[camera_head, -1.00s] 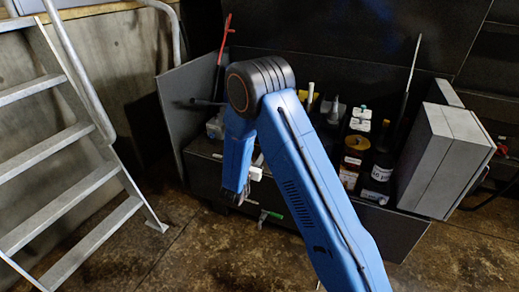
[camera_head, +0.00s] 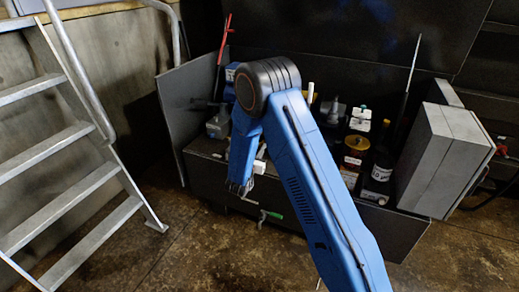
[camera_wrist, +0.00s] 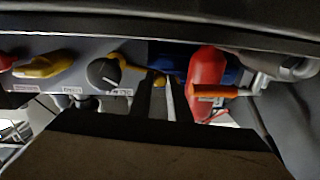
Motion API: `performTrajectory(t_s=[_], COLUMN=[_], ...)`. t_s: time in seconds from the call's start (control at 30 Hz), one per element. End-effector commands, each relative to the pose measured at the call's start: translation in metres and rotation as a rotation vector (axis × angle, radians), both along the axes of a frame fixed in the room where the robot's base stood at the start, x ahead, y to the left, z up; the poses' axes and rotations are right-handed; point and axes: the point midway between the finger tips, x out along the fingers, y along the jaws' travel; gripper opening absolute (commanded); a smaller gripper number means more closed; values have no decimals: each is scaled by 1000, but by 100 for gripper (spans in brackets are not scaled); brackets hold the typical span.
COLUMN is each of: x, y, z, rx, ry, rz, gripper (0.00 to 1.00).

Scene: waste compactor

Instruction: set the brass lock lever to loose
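In the wrist view, a brass-yellow lever (camera_wrist: 131,67) runs from behind a round black knob (camera_wrist: 103,73) on a grey panel to a rounded end. I take it for the lock lever. My gripper (camera_wrist: 157,85) comes up from below, with its narrow fingertips at the lever's rounded end. A small gap shows between the fingers, but I cannot tell whether they touch or hold the lever. In the head view my gripper (camera_head: 240,188) is low at the left front of the dark machine; the lever cannot be made out there.
Left of the knob are a yellow handle (camera_wrist: 45,66) and a red knob (camera_wrist: 6,60). To the right are a red body (camera_wrist: 207,80) and an orange handle (camera_wrist: 218,91). Bottles (camera_head: 378,170) stand on the machine. A metal stair (camera_head: 75,190) stands left; bare floor lies between.

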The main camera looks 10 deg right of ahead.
Motion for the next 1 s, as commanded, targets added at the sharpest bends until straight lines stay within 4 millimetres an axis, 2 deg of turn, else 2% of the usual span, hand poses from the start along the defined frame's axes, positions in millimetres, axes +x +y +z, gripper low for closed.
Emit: performTrajectory(t_s=[0.3, 0.6, 0.63, 0.7, 1.0], x=[1, 1, 1, 1, 0], y=[1, 1, 1, 1, 2], z=[-10, -10, -10, -10, -10], rx=[-100, -110, -110, -109, -110], ry=[73, 81, 81, 80, 79], rz=[1, 1, 1, 1, 1], gripper=[0, 0, 21, 35, 35])
